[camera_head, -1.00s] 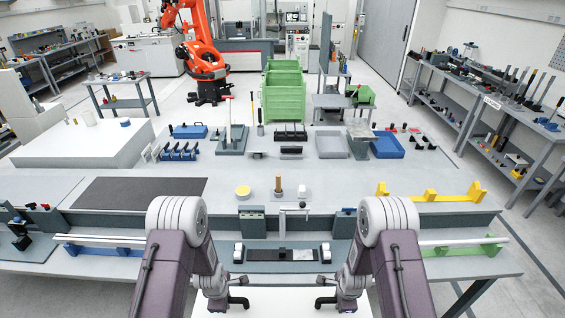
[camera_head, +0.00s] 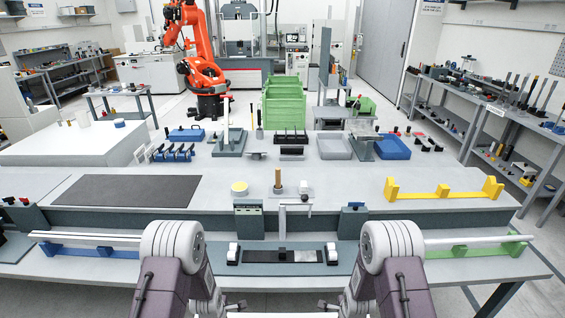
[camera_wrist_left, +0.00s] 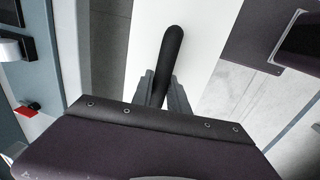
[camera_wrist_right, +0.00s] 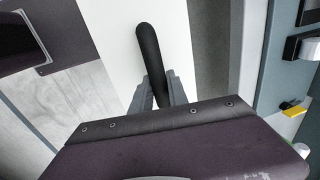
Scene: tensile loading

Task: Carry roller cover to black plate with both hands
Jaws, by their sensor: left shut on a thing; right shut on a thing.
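The roller cover appears as a white panel with black handles. Only a thin strip of the panel (camera_head: 283,315) shows at the bottom edge of the head view; the rest is cut off. My left gripper (camera_wrist_left: 160,88) is shut on one black handle (camera_wrist_left: 172,48), with the white panel (camera_wrist_left: 200,60) behind it. My right gripper (camera_wrist_right: 160,88) is shut on the other black handle (camera_wrist_right: 147,45), over the white panel (camera_wrist_right: 172,30). A flat black plate (camera_head: 125,190) lies on the bench top at left, clear and apart from both grippers.
The bench's front shelf holds a central fixture (camera_head: 290,256), a blue rack (camera_head: 90,250) at left and a green rack (camera_head: 480,247) at right. A yellow stand (camera_head: 445,192) sits on the bench top. Small parts stand mid-bench. Free bench surface surrounds the black plate.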

